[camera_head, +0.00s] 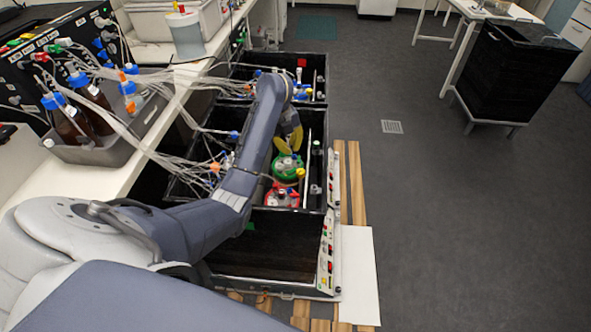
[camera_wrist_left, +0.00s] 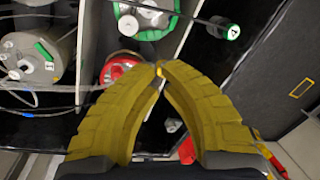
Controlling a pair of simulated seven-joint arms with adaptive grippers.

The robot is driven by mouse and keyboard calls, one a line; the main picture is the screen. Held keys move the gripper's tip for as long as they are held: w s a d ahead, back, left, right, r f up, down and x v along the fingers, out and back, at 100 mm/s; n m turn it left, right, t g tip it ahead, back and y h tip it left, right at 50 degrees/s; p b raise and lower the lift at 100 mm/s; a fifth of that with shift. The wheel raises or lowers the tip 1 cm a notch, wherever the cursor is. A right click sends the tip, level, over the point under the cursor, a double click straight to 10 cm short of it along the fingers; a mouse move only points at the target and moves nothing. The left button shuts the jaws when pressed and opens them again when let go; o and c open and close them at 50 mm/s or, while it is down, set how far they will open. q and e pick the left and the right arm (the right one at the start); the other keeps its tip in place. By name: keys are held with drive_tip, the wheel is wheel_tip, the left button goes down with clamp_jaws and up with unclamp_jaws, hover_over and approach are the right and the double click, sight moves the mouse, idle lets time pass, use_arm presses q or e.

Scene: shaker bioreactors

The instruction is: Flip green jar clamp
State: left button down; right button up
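The green jar (camera_head: 287,167) has a green lid with fittings on it and stands inside the shaker box in the head view. In the left wrist view the green-rimmed jar (camera_wrist_left: 146,32) is at the top, beyond my fingertips. I cannot clearly tell its clamp apart from the rim and fittings. My left gripper (camera_head: 291,142) is above and behind the green jar in the head view. In the wrist view the yellow curved fingers of my left gripper (camera_wrist_left: 160,68) meet at the tips, with nothing visible between them. My right gripper is not in view.
A red-lidded jar (camera_head: 281,198) stands beside the green one, nearer the front; it also shows in the wrist view (camera_wrist_left: 119,70), partly behind a finger. Tubing (camera_head: 165,70) crosses from the left bench. A grey cylinder (camera_wrist_left: 38,60) is at the left. Floor (camera_head: 450,220) at right is clear.

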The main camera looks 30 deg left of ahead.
sight(296, 169)
use_arm(q)
drive_tip(key=shift+w+d+f, duration=0.2)
drive_tip(key=shift+w+f, duration=0.05)
drive_tip(key=shift+f, duration=1.8)
drive_tip(key=shift+w+d+f, duration=0.25)
drive_tip(key=shift+w+f, duration=0.05)
drive_tip(key=shift+f, duration=1.8)
drive_tip(key=shift+w+d+f, duration=0.2)
drive_tip(key=shift+w+f, duration=0.05)
drive_tip(key=shift+f, duration=1.8)
